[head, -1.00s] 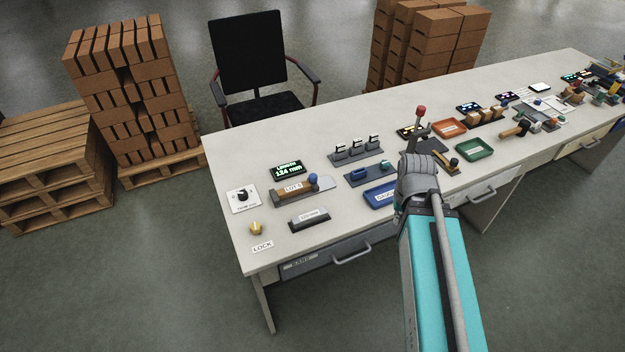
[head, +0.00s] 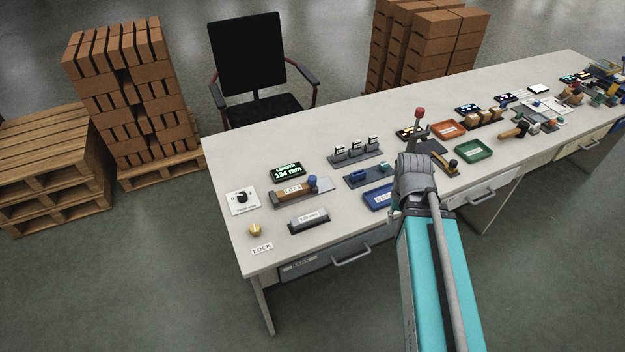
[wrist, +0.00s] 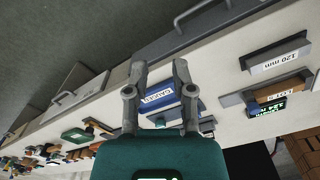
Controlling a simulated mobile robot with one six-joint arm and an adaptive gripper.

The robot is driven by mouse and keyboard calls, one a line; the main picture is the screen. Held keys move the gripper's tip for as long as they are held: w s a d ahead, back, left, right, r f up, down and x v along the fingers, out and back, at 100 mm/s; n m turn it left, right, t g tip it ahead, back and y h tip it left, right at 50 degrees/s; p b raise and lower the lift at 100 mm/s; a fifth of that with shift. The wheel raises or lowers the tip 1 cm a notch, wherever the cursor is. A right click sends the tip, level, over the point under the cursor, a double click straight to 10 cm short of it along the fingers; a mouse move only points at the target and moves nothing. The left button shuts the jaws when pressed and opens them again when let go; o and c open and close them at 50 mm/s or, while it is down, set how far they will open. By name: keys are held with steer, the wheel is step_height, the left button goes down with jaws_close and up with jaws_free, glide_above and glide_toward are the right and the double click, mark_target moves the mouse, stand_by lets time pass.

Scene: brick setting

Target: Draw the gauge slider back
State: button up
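The length gauge (head: 332,190) lies on the left part of the desk, with a brown block labelled LOT 5 (head: 292,190) in it. The blue ball knob of its slider (head: 313,181) stands at the block's right end, close to it. The display behind (head: 286,173) reads 134 mm. In the wrist view, the LOT block (wrist: 284,89) and the display (wrist: 268,108) are at the right. My gripper (wrist: 159,67) is open and empty, with its fingers apart, well away from the gauge. In the head view my own wrist hides the fingers.
A 120 mm grey block (head: 309,219), a brass knob (head: 255,230) with a LOCK label, and a dial plate (head: 242,200) surround the gauge. A blue tray (head: 375,201) and a blue-topped fixture (head: 366,177) lie to its right.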

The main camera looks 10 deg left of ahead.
steer(key=o, duration=0.5)
steer(key=shift+n, duration=0.8)
steer(key=w+a, duration=0.1)
steer(key=w, duration=0.1)
steer(key=w+a, duration=0.1)
steer(key=w, duration=0.1)
steer(key=w+a, duration=0.1)
steer(key=w, duration=0.1)
steer(key=shift+a+r+p, duration=0.3)
steer(key=shift+r, duration=0.05)
steer(key=shift+c, duration=0.2)
step_height(320, 180, up, 2)
steer(key=n+p, duration=0.2)
steer(key=n, duration=0.5)
glide_above(313, 177)
steer(key=shift+a+r, duration=0.15)
step_height(313, 177, down, 14)
steer(key=b, duration=1.3)
steer(key=shift+r, duration=0.15)
steer(key=shift+c, duration=0.3)
jaws_close()
